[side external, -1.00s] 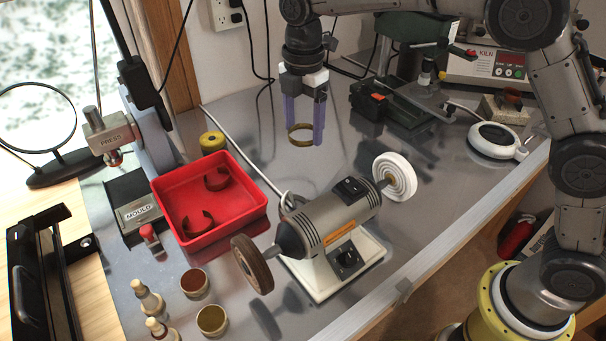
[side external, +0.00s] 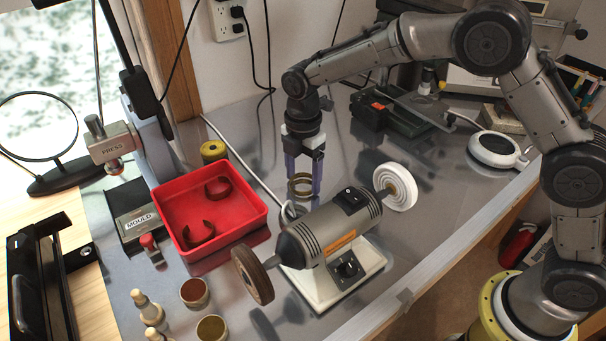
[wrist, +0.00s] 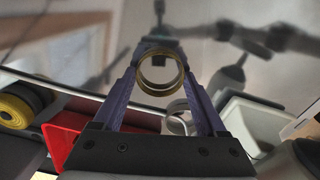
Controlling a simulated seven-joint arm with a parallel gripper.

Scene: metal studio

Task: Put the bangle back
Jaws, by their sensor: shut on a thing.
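My gripper (side external: 302,193) is shut on a brass-coloured bangle (side external: 300,184), gripped between its purple fingers. It is above the metal bench behind the grinder. In the wrist view the bangle (wrist: 161,89) shows as a round band between the fingertips of my gripper (wrist: 162,74). A second ring outline overlaps it; I cannot tell whether that is a reflection. The red tray (side external: 258,220) is left of my gripper and holds two dark reddish open cuffs (side external: 217,188). The tray's red side also shows in the wrist view (wrist: 62,135).
The bench grinder (side external: 328,228), with a brown and a white wheel, stands in front of my gripper. The press (side external: 112,143), mould block (side external: 138,218) and a yellow spool (side external: 213,151) are left. A dark vice-like tool (side external: 375,107) is behind right.

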